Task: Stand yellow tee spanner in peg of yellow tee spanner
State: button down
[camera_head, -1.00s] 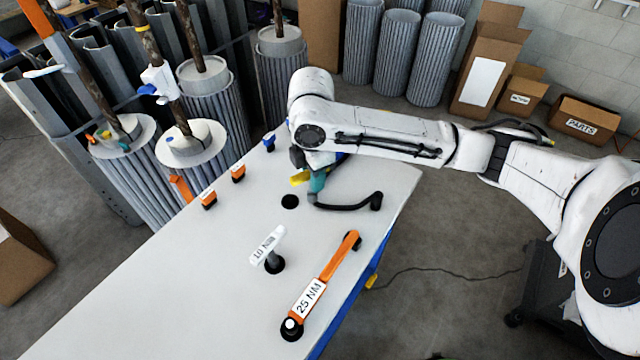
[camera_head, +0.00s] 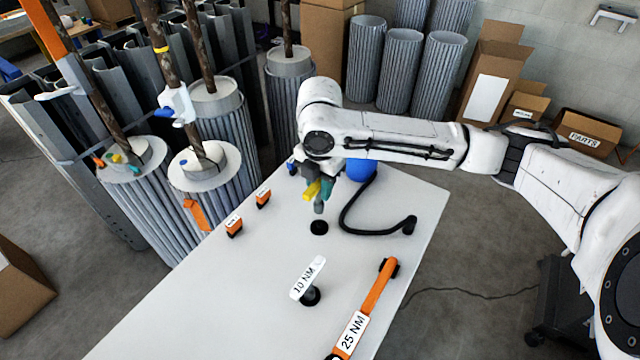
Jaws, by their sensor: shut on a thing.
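The yellow tee spanner (camera_head: 311,190) is held in my gripper (camera_head: 323,187), whose teal fingers are shut on it. Its grey shaft points down, close to upright. The lower end of the shaft is just above, or at, a round black peg (camera_head: 319,228) on the white table; I cannot tell if they touch. Part of the spanner's handle is hidden by the gripper and arm.
A white 10 NM tee spanner (camera_head: 308,280) stands in its black base nearer me. An orange 25 NM wrench (camera_head: 372,300) lies to its right. A black hose (camera_head: 375,229) curves right of the peg. Small orange-black blocks (camera_head: 234,227) sit at the left edge.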

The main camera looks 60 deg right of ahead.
aim_at(320, 200)
jog(key=shift+f+b, duration=1.6)
jog(key=shift+f, duration=0.85)
jog(key=shift+f+b, duration=0.45)
jog(key=shift+f, duration=0.55)
jog(key=c, duration=0.8)
grip_release()
jog(key=shift+c, duration=0.2)
jog(key=shift+r, duration=0.15)
notch_tip(320, 200, up, 11)
jog(key=shift+f, duration=0.2)
